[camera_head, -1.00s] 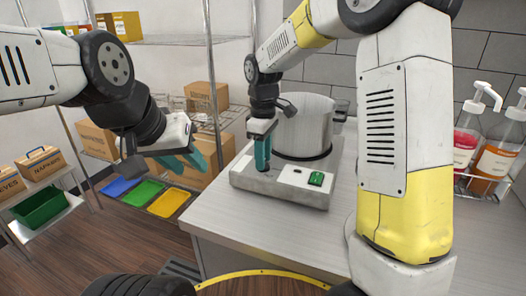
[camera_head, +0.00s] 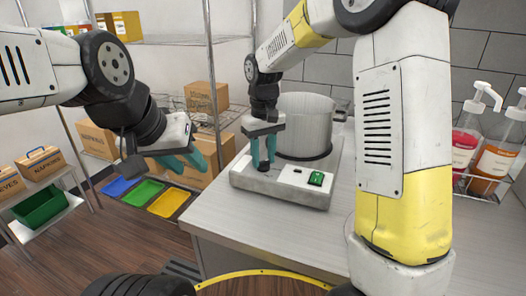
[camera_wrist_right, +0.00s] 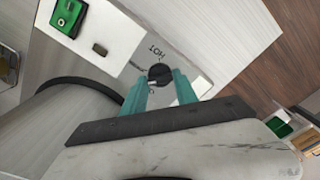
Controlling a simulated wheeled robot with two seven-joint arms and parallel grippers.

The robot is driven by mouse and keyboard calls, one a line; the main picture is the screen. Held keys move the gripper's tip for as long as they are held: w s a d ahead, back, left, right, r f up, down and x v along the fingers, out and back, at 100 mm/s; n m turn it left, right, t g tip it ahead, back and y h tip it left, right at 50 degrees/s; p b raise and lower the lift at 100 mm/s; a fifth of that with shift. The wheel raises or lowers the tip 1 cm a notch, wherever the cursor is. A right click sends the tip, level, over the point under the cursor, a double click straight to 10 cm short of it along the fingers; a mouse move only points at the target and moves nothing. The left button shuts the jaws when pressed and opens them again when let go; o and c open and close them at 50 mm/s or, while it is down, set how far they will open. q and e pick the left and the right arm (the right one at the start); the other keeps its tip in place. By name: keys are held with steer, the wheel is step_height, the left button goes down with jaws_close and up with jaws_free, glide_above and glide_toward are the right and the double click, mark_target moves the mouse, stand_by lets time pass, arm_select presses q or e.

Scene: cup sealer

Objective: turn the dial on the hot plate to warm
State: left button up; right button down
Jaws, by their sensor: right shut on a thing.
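The hot plate (camera_head: 283,190) is a pale grey box on the counter, with a green switch (camera_head: 316,179) on its front panel. In the right wrist view its dark round dial (camera_wrist_right: 160,74) sits between the teal fingertips, beside a "HOT" label; another label is partly hidden. My right gripper (camera_head: 263,165) points down at the panel's left end, shut on the dial, with a finger on each side. It also shows in the wrist view (camera_wrist_right: 160,85). My left gripper (camera_head: 183,163) is open and empty, in the air left of the counter.
A large metal pot (camera_head: 305,125) stands on the hot plate, close behind my right gripper. Pump bottles (camera_head: 496,160) stand in a rack at the right. The counter (camera_head: 235,222) in front of the hot plate is clear. Coloured bins (camera_head: 143,192) lie low at the left.

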mark_target(264, 161)
steer(key=m, duration=0.5)
steer(key=shift+r+m, duration=0.1)
steer(key=shift+m, duration=0.3)
stand_by(0.4)
steer(key=c, duration=0.9)
jaws_free()
steer(key=shift+c, duration=0.2)
step_height(264, 161, up, 7)
steer(key=shift+r, duration=0.4)
steer(key=shift+d, duration=0.1)
